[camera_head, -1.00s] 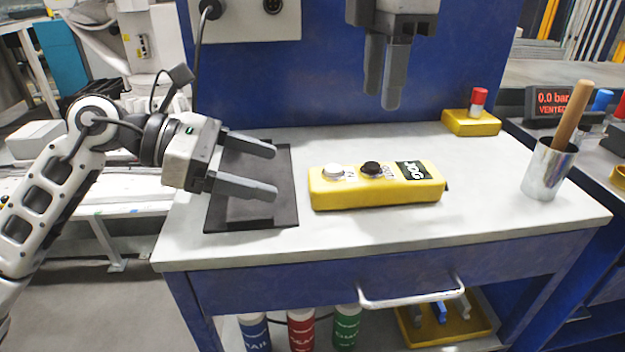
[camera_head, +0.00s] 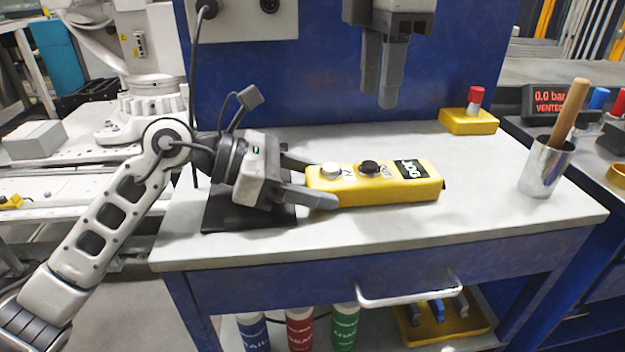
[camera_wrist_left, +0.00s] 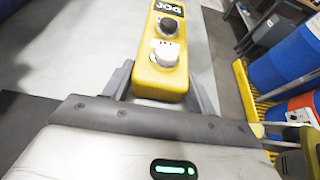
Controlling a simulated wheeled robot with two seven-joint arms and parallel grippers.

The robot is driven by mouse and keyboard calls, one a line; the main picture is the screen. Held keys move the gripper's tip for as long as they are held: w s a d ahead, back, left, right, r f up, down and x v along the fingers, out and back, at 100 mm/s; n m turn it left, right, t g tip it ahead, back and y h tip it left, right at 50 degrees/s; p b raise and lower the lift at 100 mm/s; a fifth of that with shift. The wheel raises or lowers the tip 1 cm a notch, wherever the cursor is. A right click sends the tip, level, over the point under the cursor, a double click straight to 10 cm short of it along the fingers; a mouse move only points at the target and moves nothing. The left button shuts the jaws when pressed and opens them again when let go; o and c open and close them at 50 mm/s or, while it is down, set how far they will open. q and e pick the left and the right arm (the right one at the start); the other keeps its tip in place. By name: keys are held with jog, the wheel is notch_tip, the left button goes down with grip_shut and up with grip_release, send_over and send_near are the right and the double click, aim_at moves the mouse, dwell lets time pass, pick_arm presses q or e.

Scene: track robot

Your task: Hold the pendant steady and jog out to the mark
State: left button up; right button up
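The yellow pendant (camera_head: 412,189) lies flat on the light bench top, with a white button, a black button and a black JOG label on its upper face. The wrist view shows its white-button end (camera_wrist_left: 160,84) between the two fingers of my left gripper. My left gripper (camera_head: 312,182) is open around that left end, one finger along each long side. A narrow gap seems to show beside the pendant; contact is hard to tell. No mark is clearly visible.
A dark mat (camera_head: 222,214) lies under my left gripper. A yellow block with a red-capped peg (camera_head: 470,122) stands at the back right. A metal cup (camera_head: 543,168) holds a wooden handle. A display (camera_head: 549,103) reads 0.0 bar, VENTED. The bench front is clear.

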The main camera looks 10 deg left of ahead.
pick_arm(q)
jog(key=c, duration=0.8)
pick_arm(e)
jog(key=shift+c, duration=0.6)
grip_shut()
